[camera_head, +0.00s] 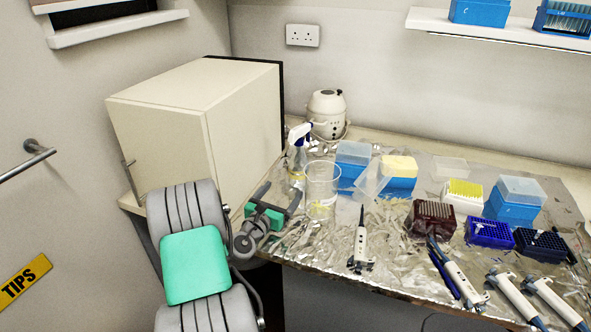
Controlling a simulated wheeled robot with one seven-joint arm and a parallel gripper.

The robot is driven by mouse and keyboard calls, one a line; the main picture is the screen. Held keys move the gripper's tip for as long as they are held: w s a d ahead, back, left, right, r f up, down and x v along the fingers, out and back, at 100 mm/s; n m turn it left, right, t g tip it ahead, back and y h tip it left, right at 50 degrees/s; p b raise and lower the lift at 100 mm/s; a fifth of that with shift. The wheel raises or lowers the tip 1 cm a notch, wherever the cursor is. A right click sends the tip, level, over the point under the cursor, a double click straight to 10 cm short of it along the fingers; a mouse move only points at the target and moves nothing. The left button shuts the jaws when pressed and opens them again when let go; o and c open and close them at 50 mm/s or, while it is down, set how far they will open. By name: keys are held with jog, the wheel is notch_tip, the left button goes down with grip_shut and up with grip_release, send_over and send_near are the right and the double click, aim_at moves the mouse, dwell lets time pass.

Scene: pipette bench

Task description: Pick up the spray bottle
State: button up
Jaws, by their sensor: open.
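The spray bottle (297,168) stands upright on the foil-covered bench, with a clear body and a white and blue trigger head. It is at the back left of the bench, beside the cream cabinet. A clear beaker (321,186) stands just to its right and front. My gripper (282,192) is open at the bench's left end, in front of the bottle. Its fingers point toward the bottle and nothing shows between them. The bottle's lower part is partly hidden by the beaker and the gripper, so I cannot tell the exact gap.
The cream cabinet (215,120) blocks the left side. A white round device (327,113) stands behind the bottle. Blue tip boxes (353,165), a dark red rack (431,219) and several pipettes (361,245) fill the bench to the right. Bare foil (395,262) shows at the front.

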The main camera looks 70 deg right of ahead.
aim_at(294, 175)
jog(key=shift+s+d+n, duration=0.2)
jog(key=shift+d+n, duration=0.1)
jog(key=shift+d, duration=0.15)
jog(key=d, duration=0.3)
jog(key=s+d+p, duration=0.1)
jog(key=d, duration=0.3)
jog(key=d+p, duration=0.1)
jog(key=d, duration=0.3)
jog(key=shift+s+d, duration=0.1)
jog(key=shift+s, duration=0.05)
grip_shut()
jog(key=shift+r, duration=0.15)
